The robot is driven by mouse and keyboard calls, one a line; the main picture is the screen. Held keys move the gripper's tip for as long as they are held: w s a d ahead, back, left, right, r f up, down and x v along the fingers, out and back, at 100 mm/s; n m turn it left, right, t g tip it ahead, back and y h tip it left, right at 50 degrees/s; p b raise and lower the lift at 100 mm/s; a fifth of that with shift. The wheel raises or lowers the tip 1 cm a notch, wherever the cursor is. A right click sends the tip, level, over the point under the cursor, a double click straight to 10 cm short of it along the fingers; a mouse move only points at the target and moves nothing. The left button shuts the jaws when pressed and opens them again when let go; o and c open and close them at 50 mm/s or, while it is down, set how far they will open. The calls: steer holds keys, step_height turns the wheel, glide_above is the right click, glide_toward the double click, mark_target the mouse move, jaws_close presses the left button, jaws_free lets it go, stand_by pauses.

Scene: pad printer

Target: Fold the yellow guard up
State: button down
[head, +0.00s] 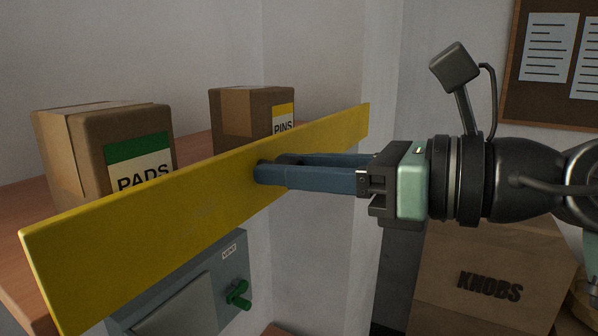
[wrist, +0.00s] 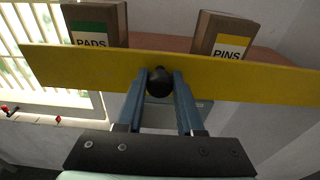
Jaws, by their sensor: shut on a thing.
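The yellow guard (head: 130,222) is a long flat panel crossing the head view from lower left to upper right. Its broad face is turned toward me. It also spans the wrist view (wrist: 245,84), where its top edge stands in front of the shelf with the boxes. A round black knob (wrist: 159,83) sits on its face near the middle. My gripper (head: 276,168) reaches in from the right, its blue fingers shut on this knob, one on each side. In the head view the near finger hides most of the knob. The guard's hinges are not visible.
Behind the guard, a PADS box (head: 70,165) and a PINS box (head: 233,122) stand on a wooden shelf (head: 22,205). Below it is a grey unit (head: 235,262) with a green knob (head: 238,293) and a VENT label. A KNOBS box (head: 490,260) stands lower right under my arm.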

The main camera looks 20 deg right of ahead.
steer(key=c, duration=0.5)
jaws_free()
steer(key=shift+w+a, duration=0.1)
steer(key=b+v, duration=0.3)
steer(key=v, duration=1)
steer(key=shift+r, duration=0.1)
